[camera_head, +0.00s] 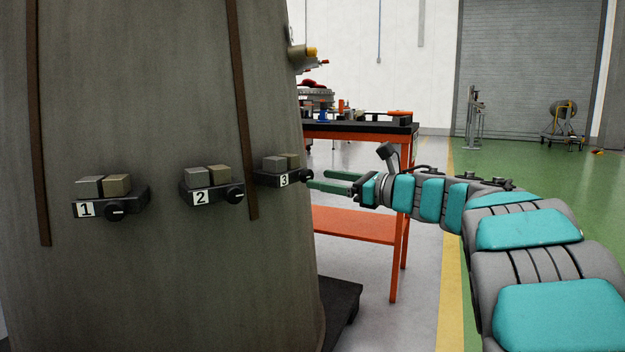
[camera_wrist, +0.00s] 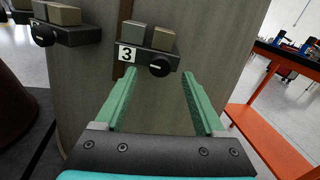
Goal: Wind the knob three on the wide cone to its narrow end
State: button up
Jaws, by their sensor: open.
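The wide cone (camera_head: 140,260) is a big grey-brown body on the left of the head view. It carries three black brackets labelled 1, 2 and 3, each with two small blocks on top and a black knob at its right end. Knob three (camera_head: 308,176) is at the cone's right edge; in the wrist view knob three (camera_wrist: 159,66) is round with a pale mark. My gripper (camera_head: 311,181) is open, its green fingers pointing at bracket 3. In the wrist view my gripper (camera_wrist: 153,74) has knob three in line between its fingertips, which look empty; contact cannot be told.
Knob two (camera_head: 235,193) and knob one (camera_head: 115,212) sit to the left. An orange workbench (camera_head: 358,128) with a dark top and loose items stands behind my gripper. A dark base (camera_head: 342,300) lies under the cone. Open floor (camera_head: 430,150) is at the right.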

aim_at(310, 177)
jog(key=shift+x, duration=1.95)
jog(key=shift+c, duration=0.4)
grip_shut()
